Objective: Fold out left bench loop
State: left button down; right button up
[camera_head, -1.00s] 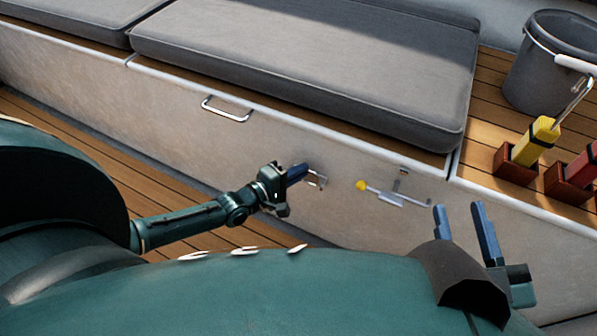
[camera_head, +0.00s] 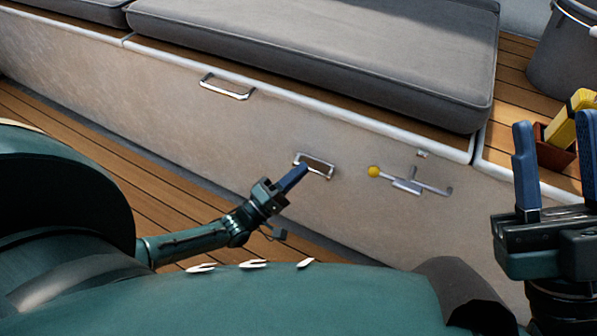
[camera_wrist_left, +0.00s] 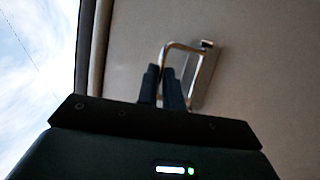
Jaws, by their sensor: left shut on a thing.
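A metal bench loop (camera_head: 318,170) is on the pale bench front, right of my left gripper's fingers in the head view. My left gripper (camera_head: 302,170) is shut on the loop's near side. In the left wrist view the loop (camera_wrist_left: 184,45) stands out at an angle from its mounting plate, with one side running down between the closed blue fingers (camera_wrist_left: 165,88). A second metal loop (camera_head: 226,90) sits higher and further left on the bench front. My right gripper (camera_head: 556,130) is open and empty at the right edge, its blue fingers wide apart.
A lever with a yellow knob (camera_head: 374,172) is mounted just right of the held loop. Grey cushions (camera_head: 320,55) lie on the bench. A grey bucket (camera_head: 565,65) and a yellow-handled thing (camera_head: 572,118) in a brown holder stand at right. Wooden decking (camera_head: 90,150) lies below.

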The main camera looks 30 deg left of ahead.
pick_arm(q)
jog(key=shift+h, duration=0.3)
